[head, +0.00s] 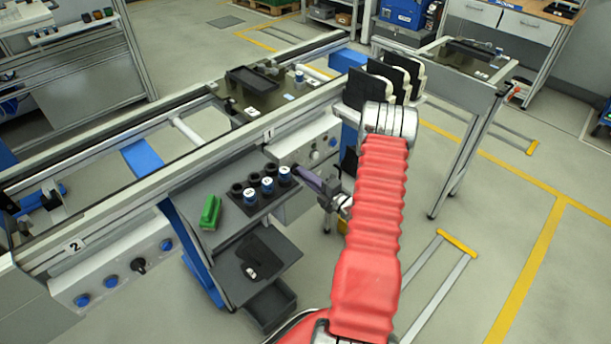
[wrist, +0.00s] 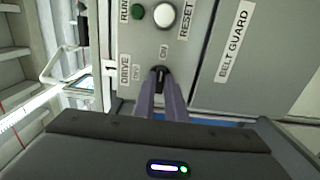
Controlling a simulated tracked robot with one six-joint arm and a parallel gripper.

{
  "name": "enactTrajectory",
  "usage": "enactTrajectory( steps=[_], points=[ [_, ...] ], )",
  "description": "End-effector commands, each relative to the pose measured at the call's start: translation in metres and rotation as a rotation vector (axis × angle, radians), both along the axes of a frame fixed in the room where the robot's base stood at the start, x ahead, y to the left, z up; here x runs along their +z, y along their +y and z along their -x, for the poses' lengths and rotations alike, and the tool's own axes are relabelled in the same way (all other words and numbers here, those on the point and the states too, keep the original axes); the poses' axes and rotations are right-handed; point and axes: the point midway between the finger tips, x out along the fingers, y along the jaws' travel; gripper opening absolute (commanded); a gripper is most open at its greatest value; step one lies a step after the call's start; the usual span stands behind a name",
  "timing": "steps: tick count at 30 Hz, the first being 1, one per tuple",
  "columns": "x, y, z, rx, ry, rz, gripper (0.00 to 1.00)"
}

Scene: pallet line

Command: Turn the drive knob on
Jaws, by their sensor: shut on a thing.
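My gripper (wrist: 161,82) has two purple fingers shut on the black drive knob (wrist: 160,71) in the wrist view. The knob is on a grey panel (wrist: 185,60) marked 1 and DRIVE. A label reading ON is just above the knob in the picture, and another small label is to its left. The fingers partly cover the knob, so I cannot tell exactly where it points. In the head view my gripper (head: 299,171) is at the front of the panel (head: 302,141) under the conveyor rail, and the knob cannot be made out there.
A green RUN lamp or button (wrist: 138,12) and a white RESET button (wrist: 164,15) are close above the knob. A belt guard (wrist: 255,65) lies to the right. A grey shelf cart (head: 215,238) with cups and a green item (head: 210,212) stands left of my gripper.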

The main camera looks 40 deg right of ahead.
Motion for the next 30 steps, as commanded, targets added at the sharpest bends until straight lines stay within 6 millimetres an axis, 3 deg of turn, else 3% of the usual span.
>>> enactTrajectory(
  steps=[13, 14, 21, 30],
  points=[
    [-0.0027, -0.0045, 0.0017, -0.013, 0.007, -0.015, 0.0],
    [-0.0028, -0.0044, 0.0017, -0.013, 0.007, -0.015, 0.12],
    [-0.0018, -0.0025, 0.001, -0.007, 0.004, -0.014, 0.29],
    [-0.0011, -0.0016, 0.0019, -0.005, 0.003, -0.013, 0.3]
  ],
)
